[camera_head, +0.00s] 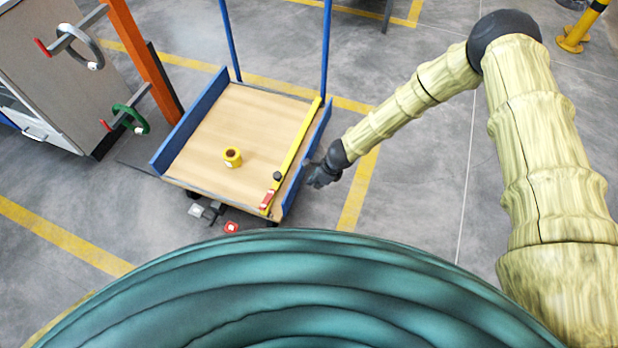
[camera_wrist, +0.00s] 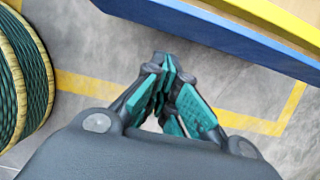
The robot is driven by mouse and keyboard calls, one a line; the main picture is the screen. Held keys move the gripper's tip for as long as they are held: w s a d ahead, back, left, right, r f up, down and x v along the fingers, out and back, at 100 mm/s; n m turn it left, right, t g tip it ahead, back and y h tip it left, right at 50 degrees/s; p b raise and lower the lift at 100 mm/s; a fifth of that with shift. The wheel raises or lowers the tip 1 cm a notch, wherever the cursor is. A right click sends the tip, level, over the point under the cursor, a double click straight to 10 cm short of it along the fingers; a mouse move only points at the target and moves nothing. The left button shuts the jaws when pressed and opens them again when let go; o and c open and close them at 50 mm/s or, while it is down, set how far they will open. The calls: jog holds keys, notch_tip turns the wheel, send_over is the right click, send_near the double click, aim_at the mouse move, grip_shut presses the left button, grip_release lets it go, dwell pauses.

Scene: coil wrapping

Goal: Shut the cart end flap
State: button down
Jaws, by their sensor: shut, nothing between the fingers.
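The cart (camera_head: 205,145) has a wooden deck and blue side boards. The right blue board (camera_head: 321,128) runs along the deck's right edge; its exact tilt is hard to judge. I cannot tell for certain which board is the end flap. My gripper (camera_head: 318,178) is shut and empty, low beside the outer side of the right board, close to its near half. Whether it touches the board is unclear. In the wrist view the closed fingers (camera_wrist: 165,80) point at the floor, with a blue board edge (camera_wrist: 215,35) above right, apart from the fingertips in the picture.
A yellow bar (camera_head: 296,150) with a red end and dark knob lies along the deck's right side. A yellow roll (camera_head: 233,157) stands on the deck. Blue posts rise at the back. An orange upright (camera_head: 143,60) and cabinet (camera_head: 50,70) stand left. Floor right of the cart is clear.

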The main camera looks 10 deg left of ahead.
jog(key=a+v, duration=0.1)
jog(key=v, duration=0.8)
jog(key=shift+r+p, duration=0.3)
jog(key=shift+r, duration=0.3)
jog(key=shift+w, duration=0.1)
jog(key=s+d+r+n+h+p, duration=0.1)
jog(key=s+d+r+n+p, duration=0.2)
jog(key=s+d+n, duration=0.3)
jog(key=s+d+r+n+h+p, duration=0.1)
jog(key=s+d+r+n+p, duration=0.3)
jog(key=s+d+n, duration=0.3)
jog(key=s+d+r+n+h+p, duration=0.2)
jog(key=s+d+r+n+p, duration=0.2)
jog(key=s+d, duration=0.9)
jog(key=s+n, duration=0.3)
jog(key=s, duration=0.3)
jog(key=shift+d+g, duration=0.3)
jog(key=shift+g, duration=0.1)
jog(key=shift+s, duration=0.15)
